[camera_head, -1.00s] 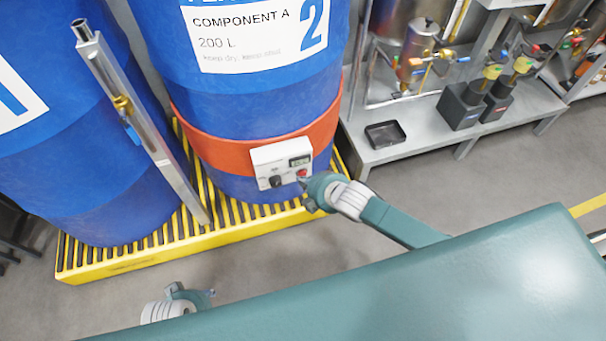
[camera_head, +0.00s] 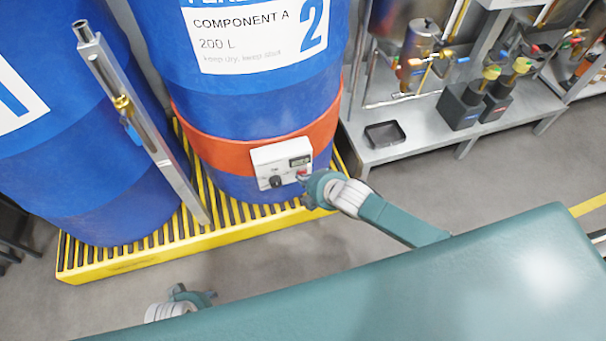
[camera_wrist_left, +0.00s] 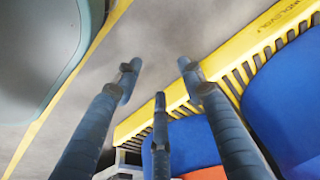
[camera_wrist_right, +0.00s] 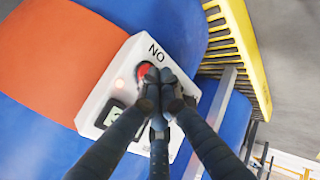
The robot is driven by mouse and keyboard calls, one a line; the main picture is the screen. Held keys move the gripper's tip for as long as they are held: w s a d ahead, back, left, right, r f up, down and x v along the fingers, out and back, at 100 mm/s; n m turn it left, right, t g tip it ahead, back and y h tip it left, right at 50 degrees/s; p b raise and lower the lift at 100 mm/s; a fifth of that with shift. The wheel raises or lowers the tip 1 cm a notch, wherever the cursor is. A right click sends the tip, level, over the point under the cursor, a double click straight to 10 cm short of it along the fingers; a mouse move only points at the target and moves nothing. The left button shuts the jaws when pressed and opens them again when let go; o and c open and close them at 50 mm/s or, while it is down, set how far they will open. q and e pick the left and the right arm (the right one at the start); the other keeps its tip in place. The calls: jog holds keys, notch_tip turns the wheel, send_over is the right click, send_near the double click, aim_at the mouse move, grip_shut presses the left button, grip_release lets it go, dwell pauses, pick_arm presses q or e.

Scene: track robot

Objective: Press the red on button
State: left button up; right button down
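The red on button (camera_wrist_right: 146,70) sits on a white control box (camera_head: 268,158) strapped to the blue drum marked 2. In the right wrist view it lies beside the upside-down "ON" label, partly hidden by my fingers. My right gripper (camera_wrist_right: 162,84) has its fingertips closed together over the button's edge; I cannot tell whether they touch it. In the head view the button (camera_head: 302,172) shows just above my right gripper (camera_head: 307,188). My left gripper (camera_wrist_left: 158,75) is open and empty above the floor, apart from the box.
The box also carries a black knob (camera_head: 277,182) and a small display (camera_head: 299,161). An orange band (camera_head: 215,150) circles the drum. The drums stand on a yellow spill pallet (camera_head: 150,255). A metal tube (camera_head: 140,130) leans at left. A grey bench (camera_head: 420,140) with fittings stands at right.

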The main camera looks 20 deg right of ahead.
pick_arm(q)
jog(key=shift+s+f+p, duration=0.2)
jog(key=shift+s+f, duration=0.05)
jog(key=shift+f, duration=0.55)
jog(key=shift+s+f+p, duration=0.15)
jog(key=shift+s+f, duration=0.1)
jog(key=shift+f, duration=0.55)
pick_arm(e)
jog(key=shift+s, duration=0.3)
pick_arm(q)
jog(key=shift+r, duration=0.1)
pick_arm(e)
jog(key=shift+s+r, duration=0.1)
